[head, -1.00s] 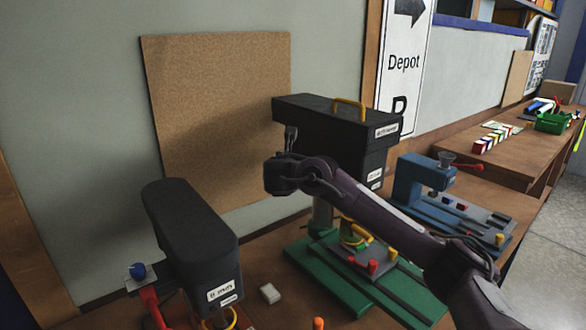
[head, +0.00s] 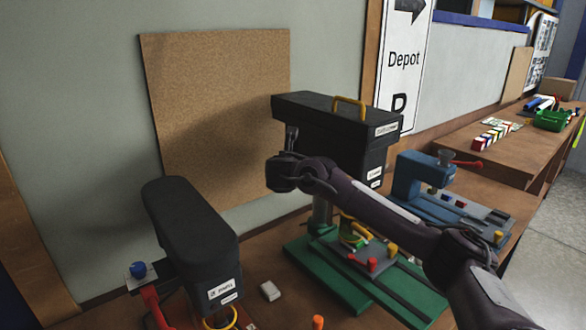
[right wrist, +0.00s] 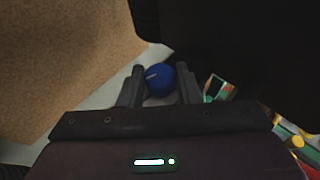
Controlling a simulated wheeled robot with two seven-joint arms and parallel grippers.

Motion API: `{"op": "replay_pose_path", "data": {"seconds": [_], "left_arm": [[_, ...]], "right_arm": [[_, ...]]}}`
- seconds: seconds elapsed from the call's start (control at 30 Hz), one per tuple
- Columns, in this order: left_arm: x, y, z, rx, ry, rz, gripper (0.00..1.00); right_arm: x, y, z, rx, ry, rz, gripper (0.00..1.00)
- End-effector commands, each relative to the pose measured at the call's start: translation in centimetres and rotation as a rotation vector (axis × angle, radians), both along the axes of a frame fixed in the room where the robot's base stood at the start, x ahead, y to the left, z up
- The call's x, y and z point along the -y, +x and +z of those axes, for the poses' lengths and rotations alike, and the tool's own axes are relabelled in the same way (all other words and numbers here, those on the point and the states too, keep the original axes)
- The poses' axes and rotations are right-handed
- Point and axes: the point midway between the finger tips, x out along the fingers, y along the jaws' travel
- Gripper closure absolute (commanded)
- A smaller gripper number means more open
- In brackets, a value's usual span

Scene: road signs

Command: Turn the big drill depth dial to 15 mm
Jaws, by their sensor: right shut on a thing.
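The big drill (head: 325,112) is a tall black-headed machine on a green base, with a yellow handle on top. My right arm reaches across its front to the left side of its head, with the right gripper (head: 290,135) pointing up there. In the right wrist view, the blue dial (right wrist: 160,81) with a short pale mark sits between the fingertips of my right gripper (right wrist: 160,87), which is shut on it. The dial's scale is not readable, and the dial is hidden in the head view. My left gripper is not in view.
A smaller black drill (head: 190,235) with its own blue knob (head: 137,269) stands at the front left. A blue machine (head: 425,185) stands to the right. A cork board (head: 215,110) hangs behind. A small white block (head: 270,291) lies between the drills.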

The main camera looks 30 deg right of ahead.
Motion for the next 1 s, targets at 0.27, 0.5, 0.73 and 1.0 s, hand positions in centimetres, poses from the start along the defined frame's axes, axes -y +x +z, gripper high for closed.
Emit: {"op": "replay_pose_path", "data": {"seconds": [0.27, 0.5, 0.73, 1.0], "left_arm": [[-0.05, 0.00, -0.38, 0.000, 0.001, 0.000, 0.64], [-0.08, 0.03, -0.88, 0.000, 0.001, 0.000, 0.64], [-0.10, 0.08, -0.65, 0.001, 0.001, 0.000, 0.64], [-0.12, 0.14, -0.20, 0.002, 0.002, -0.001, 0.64]], "right_arm": [[-0.22, 0.13, -0.07, 0.001, 0.001, -0.063, 0.92], [-0.43, 0.37, -0.04, 0.000, 0.001, -0.229, 0.92], [-0.62, 0.62, 0.11, -0.002, -0.001, -0.436, 0.93], [-0.66, 0.82, 0.10, -0.001, -0.001, -0.630, 0.93]]}}
